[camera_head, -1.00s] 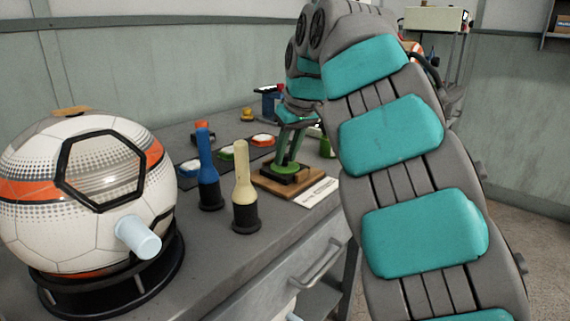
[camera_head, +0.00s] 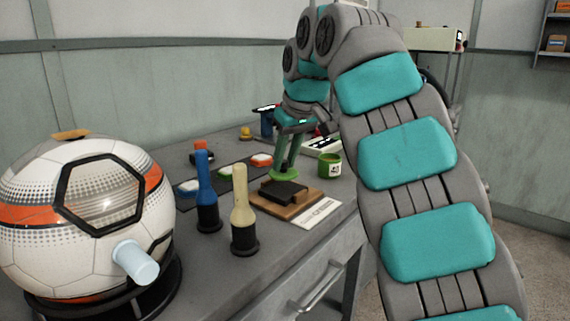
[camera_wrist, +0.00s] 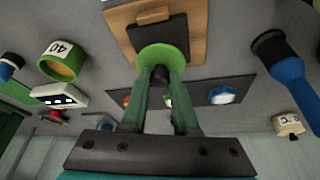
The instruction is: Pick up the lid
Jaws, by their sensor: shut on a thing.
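The lid is a round green disc (camera_head: 285,175), held between the fingertips of my gripper (camera_head: 287,168) in the head view. In the wrist view the lid (camera_wrist: 163,57) sits at the tips of my shut fingers (camera_wrist: 160,76). A black block (camera_head: 284,193) on a wooden board (camera_head: 262,196) lies just beside the lid, with its top bare. The lid looks raised above the block, but its exact height is hard to tell. The wrist view also shows the board (camera_wrist: 198,40) beyond the lid.
A green cup (camera_head: 330,166) stands right of the board. A blue-handled tool (camera_head: 207,195) and a cream-handled tool (camera_head: 240,215) stand upright on the grey table. A dark strip with coloured buttons (camera_head: 226,173) lies behind. A large ball machine (camera_head: 90,185) fills the left.

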